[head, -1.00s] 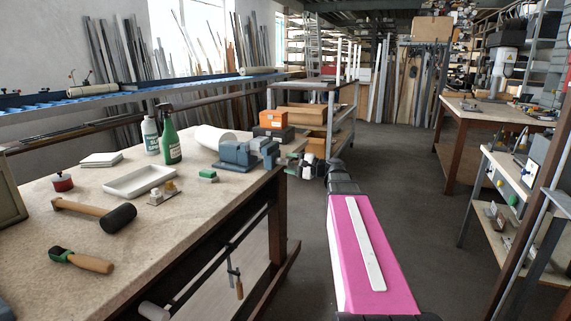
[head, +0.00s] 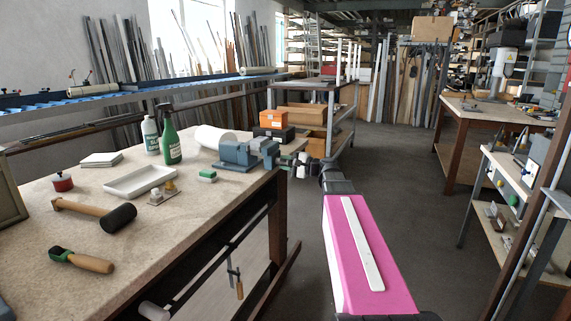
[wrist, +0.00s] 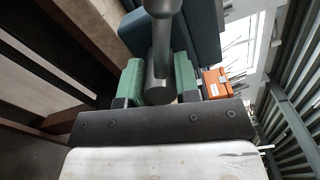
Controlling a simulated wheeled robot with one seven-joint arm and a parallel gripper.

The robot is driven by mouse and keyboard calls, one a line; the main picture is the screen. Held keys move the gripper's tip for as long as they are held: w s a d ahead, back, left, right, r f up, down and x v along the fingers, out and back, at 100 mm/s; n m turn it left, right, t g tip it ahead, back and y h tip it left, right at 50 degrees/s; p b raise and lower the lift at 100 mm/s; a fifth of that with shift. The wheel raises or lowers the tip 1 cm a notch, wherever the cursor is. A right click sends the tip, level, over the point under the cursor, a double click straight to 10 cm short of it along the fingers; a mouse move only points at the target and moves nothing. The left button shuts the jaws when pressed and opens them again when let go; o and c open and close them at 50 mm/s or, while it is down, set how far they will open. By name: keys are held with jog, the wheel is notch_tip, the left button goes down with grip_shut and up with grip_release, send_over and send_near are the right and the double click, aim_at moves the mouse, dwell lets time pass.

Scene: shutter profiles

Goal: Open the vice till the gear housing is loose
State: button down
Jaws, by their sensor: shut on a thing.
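The blue-grey vice (head: 236,156) stands on the bench near its far right corner. It also shows in the wrist view as a blue-grey body (wrist: 203,28) behind the fingers. The vice handle (wrist: 160,65), a grey bar with a round knob, lies between the two green fingers of my gripper (wrist: 158,82). My gripper is shut on this handle. In the head view my gripper (head: 287,161) is small, at the right end of the vice, partly hidden by my wrist. I cannot clearly make out the gear housing or the gap between the jaws.
Near the vice on the bench (head: 75,230) are a white roll (head: 214,138), a green spray bottle (head: 168,138), a white tray (head: 139,181) and a green-topped block (head: 207,175). Orange boxes (head: 270,118) stand behind it. The floor (head: 400,170) right of the bench is clear.

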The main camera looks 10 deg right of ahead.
jog(key=shift+n, duration=0.4)
jog(key=n, duration=0.4)
jog(key=shift+n, duration=0.3)
jog(key=n, duration=0.4)
jog(key=shift+n, duration=0.3)
jog(key=n, duration=0.5)
jog(key=shift+f, duration=0.1)
jog(key=n, duration=0.4)
jog(key=shift+n, duration=0.3)
jog(key=shift+w, duration=0.1)
jog(key=c, duration=0.8)
grip_release()
jog(key=shift+c, duration=0.2)
